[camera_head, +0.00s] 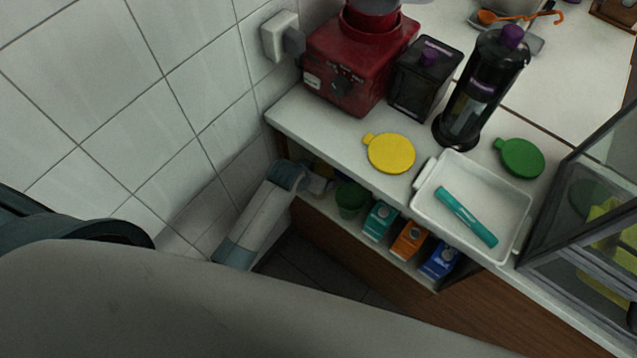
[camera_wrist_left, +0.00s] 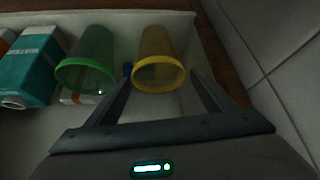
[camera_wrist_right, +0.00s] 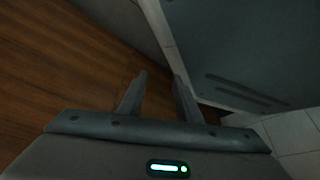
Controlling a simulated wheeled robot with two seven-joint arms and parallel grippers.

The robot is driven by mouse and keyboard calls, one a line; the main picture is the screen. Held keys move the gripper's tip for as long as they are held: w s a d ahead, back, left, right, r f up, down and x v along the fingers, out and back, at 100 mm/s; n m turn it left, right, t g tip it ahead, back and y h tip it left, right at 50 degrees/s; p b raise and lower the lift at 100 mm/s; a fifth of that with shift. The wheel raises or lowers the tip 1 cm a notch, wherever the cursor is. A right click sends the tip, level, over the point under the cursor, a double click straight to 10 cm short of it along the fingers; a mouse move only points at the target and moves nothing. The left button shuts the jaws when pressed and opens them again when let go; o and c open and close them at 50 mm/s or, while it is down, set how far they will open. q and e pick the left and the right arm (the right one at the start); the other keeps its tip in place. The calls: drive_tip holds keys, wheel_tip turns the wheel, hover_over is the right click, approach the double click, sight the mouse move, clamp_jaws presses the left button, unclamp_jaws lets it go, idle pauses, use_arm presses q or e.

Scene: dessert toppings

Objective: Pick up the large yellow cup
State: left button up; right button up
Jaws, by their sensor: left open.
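The yellow cup (camera_wrist_left: 160,50) lies or leans on the lower shelf in the left wrist view, its open rim facing me. A sliver of yellow (camera_head: 322,168) shows in the head view behind my left gripper. My left gripper (camera_wrist_left: 163,82) is open, with one finger on each side of the cup's rim; I cannot tell whether they touch it. In the head view my left gripper (camera_head: 320,185) reaches under the counter from the left. My right gripper (camera_wrist_right: 160,76) has its fingers apart and nothing between them, and is outside the head view.
A green cup (camera_wrist_left: 88,60) stands left of the yellow cup, then a teal carton (camera_wrist_left: 30,70). Orange (camera_head: 409,241) and blue (camera_head: 440,260) cartons share the shelf. The counter above (camera_head: 330,132) overhangs it. A tiled wall (camera_wrist_left: 270,40) lies close on the right.

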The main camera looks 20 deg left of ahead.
use_arm(q)
drive_tip(key=x, duration=0.5)
drive_tip(key=shift+s+d+f, duration=0.1)
drive_tip(key=shift+s+d, duration=0.05)
use_arm(e)
drive_tip(key=shift+s+d+f, duration=0.15)
drive_tip(key=shift+s+d, duration=0.05)
drive_tip(key=shift+s, duration=0.2)
drive_tip(key=shift+w, duration=0.1)
use_arm(q)
drive_tip(key=c, duration=1)
drive_tip(key=shift+c, duration=0.2)
use_arm(e)
drive_tip(key=shift+s, duration=0.35)
